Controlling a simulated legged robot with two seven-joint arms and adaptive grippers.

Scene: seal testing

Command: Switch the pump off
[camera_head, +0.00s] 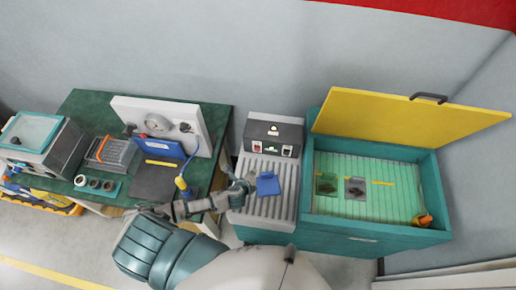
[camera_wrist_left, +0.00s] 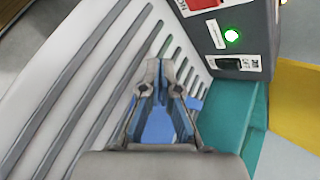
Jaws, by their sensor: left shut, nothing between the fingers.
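A dark control box (camera_head: 273,134) stands at the back of a pale ribbed top, with a red-marked panel and a second small panel on its front. In the left wrist view the box (camera_wrist_left: 261,20) shows a lit green lamp (camera_wrist_left: 232,36) and a black switch (camera_wrist_left: 238,63) below it. The switch's position is too small to tell. My left gripper (camera_head: 250,182) is above the ribbed top, in front of the box and apart from it. Its fingertips (camera_wrist_left: 166,68) are together and empty, left of the switch in the wrist view. My right gripper is not in view.
A green bench (camera_head: 88,105) with test equipment stands on the left.

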